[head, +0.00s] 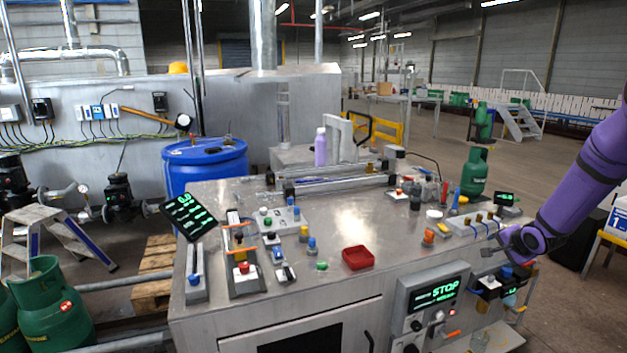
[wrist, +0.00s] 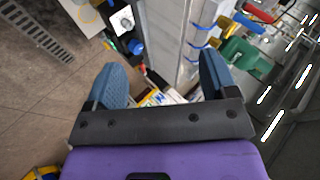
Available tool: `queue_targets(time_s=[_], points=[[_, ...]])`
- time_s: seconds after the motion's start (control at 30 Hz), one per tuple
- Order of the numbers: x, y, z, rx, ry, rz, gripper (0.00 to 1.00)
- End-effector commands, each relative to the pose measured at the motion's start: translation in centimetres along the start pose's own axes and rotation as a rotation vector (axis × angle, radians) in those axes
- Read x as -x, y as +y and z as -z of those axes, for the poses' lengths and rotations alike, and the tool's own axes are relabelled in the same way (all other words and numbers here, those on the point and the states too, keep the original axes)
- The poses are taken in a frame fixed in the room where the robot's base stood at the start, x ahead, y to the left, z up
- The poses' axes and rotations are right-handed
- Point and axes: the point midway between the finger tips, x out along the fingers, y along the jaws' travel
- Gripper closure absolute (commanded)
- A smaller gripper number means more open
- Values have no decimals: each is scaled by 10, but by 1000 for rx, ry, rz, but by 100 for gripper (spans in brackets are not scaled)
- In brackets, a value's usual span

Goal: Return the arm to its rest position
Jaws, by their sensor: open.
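My purple arm (head: 584,178) comes in from the right edge of the head view. My gripper (head: 487,248) is at its lower left end, by the right edge of the metal workbench (head: 320,225). In the wrist view my gripper (wrist: 162,85) shows two blue-grey fingertips spread well apart with nothing held between them. Below and between them are the side of a grey structure and some blurred small coloured items.
A box with a lit STOP display (head: 436,294) is at the front. Open floor lies behind the bench at right.

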Motion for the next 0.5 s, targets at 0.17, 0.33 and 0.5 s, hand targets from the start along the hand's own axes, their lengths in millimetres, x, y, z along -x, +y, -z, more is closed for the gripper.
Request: queue_targets(time_s=[0.17,0.33,0.5], points=[[56,-40,-6,149,44,-54,21],[111,-67,-18,278,71,-108,21],[167,-87,-34,396,81,-159,21]])
